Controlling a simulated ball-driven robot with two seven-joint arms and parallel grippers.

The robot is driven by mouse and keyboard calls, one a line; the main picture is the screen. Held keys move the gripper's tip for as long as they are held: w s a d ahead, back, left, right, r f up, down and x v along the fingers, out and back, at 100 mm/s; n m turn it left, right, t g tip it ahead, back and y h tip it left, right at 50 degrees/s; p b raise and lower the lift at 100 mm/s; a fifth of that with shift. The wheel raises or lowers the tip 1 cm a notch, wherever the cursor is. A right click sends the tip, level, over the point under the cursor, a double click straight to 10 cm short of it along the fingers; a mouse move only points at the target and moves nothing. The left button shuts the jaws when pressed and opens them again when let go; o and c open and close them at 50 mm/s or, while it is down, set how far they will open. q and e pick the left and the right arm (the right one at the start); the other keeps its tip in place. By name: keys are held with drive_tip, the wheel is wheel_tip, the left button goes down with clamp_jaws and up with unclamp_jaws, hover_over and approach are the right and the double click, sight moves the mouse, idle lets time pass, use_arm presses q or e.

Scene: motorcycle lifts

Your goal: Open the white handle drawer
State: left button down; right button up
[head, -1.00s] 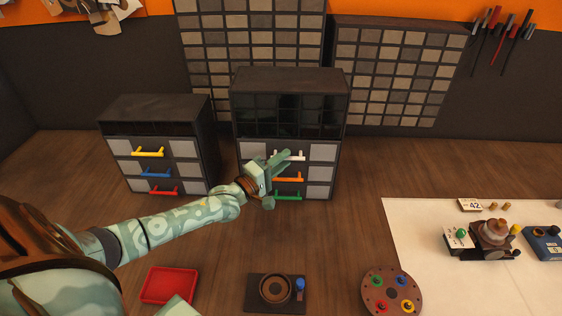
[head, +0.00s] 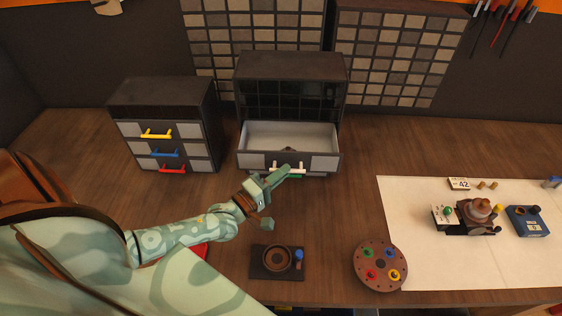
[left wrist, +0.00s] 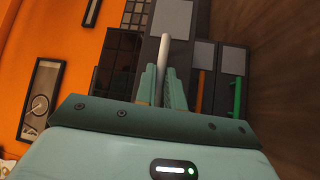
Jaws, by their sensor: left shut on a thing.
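The drawer with the white handle (head: 303,170) is the top drawer (head: 325,162) of the right-hand dark cabinet (head: 290,68). It is pulled well out, and a small dark object (head: 289,149) shows inside it. My left gripper (head: 285,172) is at the front of this drawer, shut on the white handle. In the left wrist view the white handle (left wrist: 164,60) stands between the two fingers (left wrist: 162,88). The orange handle (left wrist: 201,90) and green handle (left wrist: 238,97) show to its right. My right gripper is not in view.
A second cabinet (head: 163,90) with yellow, blue and red handles stands to the left. In front are a dark tray with a ring (head: 277,261) and a round brown holder (head: 380,265). A white mat (head: 420,265) with several items lies at right.

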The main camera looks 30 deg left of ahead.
use_arm(q)
drive_tip(key=shift+f, duration=0.1)
drive_tip(key=c, duration=1.5)
unclamp_jaws()
drive_tip(key=b+v, duration=0.2)
drive_tip(key=v, duration=1.4)
drive_tip(key=shift+s, duration=0.15)
